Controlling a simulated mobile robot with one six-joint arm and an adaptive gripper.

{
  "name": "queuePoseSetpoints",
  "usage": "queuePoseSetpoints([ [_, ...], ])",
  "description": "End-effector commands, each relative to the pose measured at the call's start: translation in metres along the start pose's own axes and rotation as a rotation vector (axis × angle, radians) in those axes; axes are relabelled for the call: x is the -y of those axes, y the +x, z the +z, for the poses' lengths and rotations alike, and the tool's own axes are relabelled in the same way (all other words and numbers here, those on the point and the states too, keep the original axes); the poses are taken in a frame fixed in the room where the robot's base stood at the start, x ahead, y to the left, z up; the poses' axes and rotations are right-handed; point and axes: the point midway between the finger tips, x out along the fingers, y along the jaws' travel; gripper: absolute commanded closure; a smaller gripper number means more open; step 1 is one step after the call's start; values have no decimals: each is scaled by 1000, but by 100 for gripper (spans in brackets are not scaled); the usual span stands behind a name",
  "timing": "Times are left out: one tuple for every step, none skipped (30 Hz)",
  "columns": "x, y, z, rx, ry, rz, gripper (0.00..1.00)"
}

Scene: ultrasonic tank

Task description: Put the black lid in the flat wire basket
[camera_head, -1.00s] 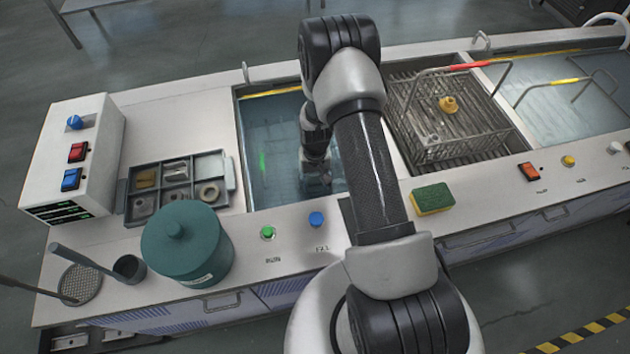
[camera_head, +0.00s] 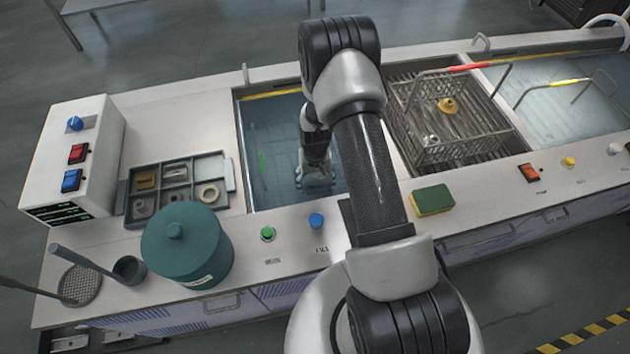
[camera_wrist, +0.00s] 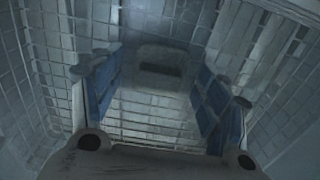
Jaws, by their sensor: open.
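My gripper (camera_wrist: 160,72) is open, with its blue pads apart in the wrist view. In the head view it reaches down into the left tank (camera_head: 262,150), mostly hidden by my arm. Between the pads is a pale, blurred, block-like shape (camera_wrist: 158,54) with a dark slot; I cannot tell whether it is the black lid. No clear black lid shows in the head view. A wire basket (camera_head: 470,152) with a red-gripped handle stands on the ribbed drain area, holding a yellow piece (camera_head: 447,105). A yellow-gripped handle (camera_head: 565,83) shows over the right tank.
The tank walls stand close around my gripper. A teal lidded pot (camera_head: 187,245), a compartment tray (camera_head: 222,203) with several small parts, and a control box (camera_head: 75,150) are on the left. A green-yellow sponge (camera_head: 432,200) lies on the front ledge.

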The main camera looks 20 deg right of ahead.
Motion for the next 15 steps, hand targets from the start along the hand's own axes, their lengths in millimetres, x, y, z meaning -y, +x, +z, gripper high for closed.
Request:
queuePoseSetpoints([
  [0, -7, -1, -2, 0, 0, 31],
  [0, -10, -1, -2, 0, 0, 31],
  [0, -17, -1, -3, 0, 0, 31],
  [0, -23, -1, -3, 0, 0, 31],
  [0, -29, -1, -2, 0, 0, 31],
  [0, -38, -1, -2, 0, 0, 31],
  [0, -46, -2, -4, 0, 0, 31],
  [0, -52, -2, -4, 0, 0, 31],
  [0, -62, -1, -4, 0, 0, 31],
  [0, -68, -1, -2, 0, 0, 31],
  [0, -75, -1, -3, 0, 0, 31],
  [0, -83, -1, -3, 0, 0, 31],
  [0, -88, -1, -3, 0, 0, 31],
  [0, -94, -1, -2, 0, 0, 31],
  [0, -100, -1, -1, 0, 1, 31],
])
